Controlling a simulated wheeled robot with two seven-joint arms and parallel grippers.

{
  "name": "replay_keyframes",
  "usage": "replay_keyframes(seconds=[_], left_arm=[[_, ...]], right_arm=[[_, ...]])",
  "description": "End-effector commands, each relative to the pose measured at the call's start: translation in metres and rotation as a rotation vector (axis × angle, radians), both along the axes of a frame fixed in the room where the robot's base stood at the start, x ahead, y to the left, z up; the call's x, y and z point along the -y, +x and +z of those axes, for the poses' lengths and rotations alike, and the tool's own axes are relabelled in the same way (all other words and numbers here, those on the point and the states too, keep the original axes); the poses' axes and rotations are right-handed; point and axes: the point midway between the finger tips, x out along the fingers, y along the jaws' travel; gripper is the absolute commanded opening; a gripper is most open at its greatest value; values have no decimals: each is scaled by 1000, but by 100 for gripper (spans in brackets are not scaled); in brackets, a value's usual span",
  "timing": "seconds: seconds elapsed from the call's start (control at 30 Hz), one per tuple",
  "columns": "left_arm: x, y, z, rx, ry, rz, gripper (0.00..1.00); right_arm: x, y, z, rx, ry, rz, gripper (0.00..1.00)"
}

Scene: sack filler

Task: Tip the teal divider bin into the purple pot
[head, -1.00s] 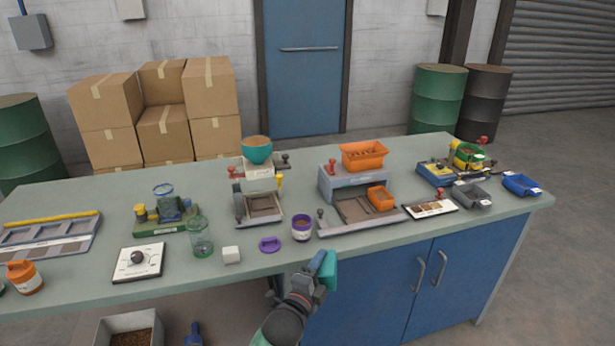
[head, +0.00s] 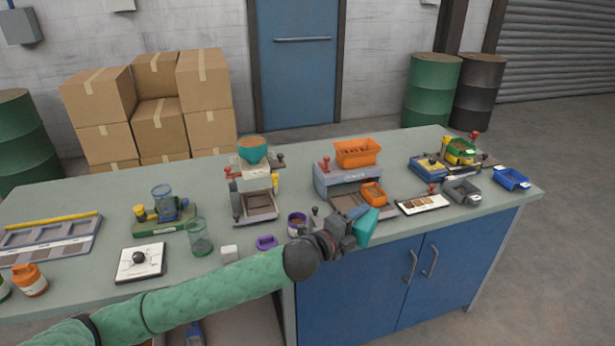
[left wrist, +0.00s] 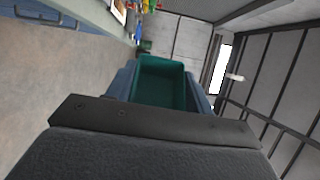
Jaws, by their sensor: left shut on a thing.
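My left gripper (head: 352,226) is shut on the teal divider bin (head: 367,228) and holds it near the front edge of the bench, just right of the purple pot. In the left wrist view the teal bin (left wrist: 165,84) sits between the two fingers and its inside looks dark green; I cannot make out any contents. The purple pot (head: 296,222) stands on the bench, partly hidden behind my left wrist, with brown material at its top. A purple lid (head: 266,243) lies to its left. My right gripper is not in view.
An orange-binned grey machine (head: 333,181) stands behind the bin, with a small orange bin (head: 373,193) on it. A sample card (head: 422,205) lies right.

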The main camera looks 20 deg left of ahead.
Motion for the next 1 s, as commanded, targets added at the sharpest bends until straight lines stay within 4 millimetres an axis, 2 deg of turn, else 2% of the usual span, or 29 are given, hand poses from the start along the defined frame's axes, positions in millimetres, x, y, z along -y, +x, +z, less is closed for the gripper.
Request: replay_keyframes(seconds=[0.03, 0.43, 1.0], left_arm=[[-1, 4, 7, 7, 13, -14, 30], [-6, 20, 28, 24, 77, -144, 30], [-19, 37, 41, 51, 146, -305, 30]], right_arm=[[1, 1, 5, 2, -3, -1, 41], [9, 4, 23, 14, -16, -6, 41], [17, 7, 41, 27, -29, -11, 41]])
